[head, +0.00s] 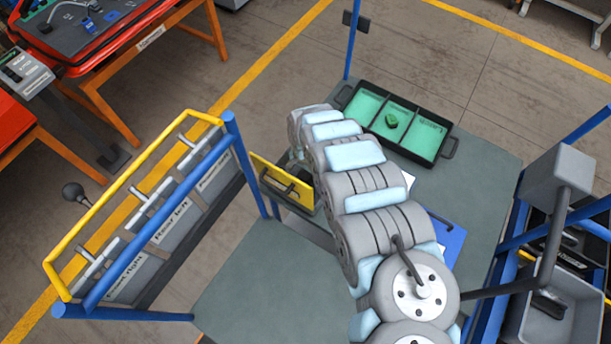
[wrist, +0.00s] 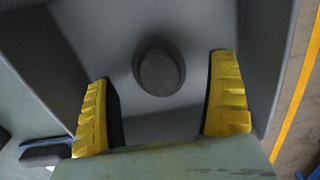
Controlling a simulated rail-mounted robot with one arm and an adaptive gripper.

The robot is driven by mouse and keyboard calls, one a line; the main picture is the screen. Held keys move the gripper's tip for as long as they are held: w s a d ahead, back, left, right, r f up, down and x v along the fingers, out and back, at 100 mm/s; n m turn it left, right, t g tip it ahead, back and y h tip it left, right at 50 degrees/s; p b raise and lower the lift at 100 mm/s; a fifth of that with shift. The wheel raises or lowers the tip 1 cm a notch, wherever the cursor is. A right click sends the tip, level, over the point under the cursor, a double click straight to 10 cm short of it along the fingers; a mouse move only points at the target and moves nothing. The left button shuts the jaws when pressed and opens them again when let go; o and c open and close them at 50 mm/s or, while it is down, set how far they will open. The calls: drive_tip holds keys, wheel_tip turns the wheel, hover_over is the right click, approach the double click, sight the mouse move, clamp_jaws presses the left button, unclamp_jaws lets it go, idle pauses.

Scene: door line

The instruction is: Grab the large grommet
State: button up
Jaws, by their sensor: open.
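A dark grey round piece, seemingly the large grommet (wrist: 159,72), lies on the floor of a grey drawer or bin (wrist: 105,35) in the wrist view. My gripper (wrist: 161,85) is open, with one yellow ridged finger to the left of the piece and one to the right. Both fingers are apart from it, and the piece sits between them towards their tips. In the head view my arm hides the gripper and the grommet. The yellow drawer front (head: 282,181) with a dark handle stands out just left of my arm's far end.
A black tray (head: 449,146) with green-lined compartments stands on the grey table (head: 255,285); a green piece (head: 391,121) lies in its middle compartment. A yellow-railed rack (head: 128,212) stands left. The table's front is clear.

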sight(305, 175)
drive_tip(key=shift+s+f, duration=0.1)
drive_tip(key=shift+f, duration=0.8)
drive_tip(key=c, duration=1.1)
drive_tip(key=shift+o, duration=0.2)
wheel_tip(305, 175, up, 18)
drive_tip(key=p, duration=0.4)
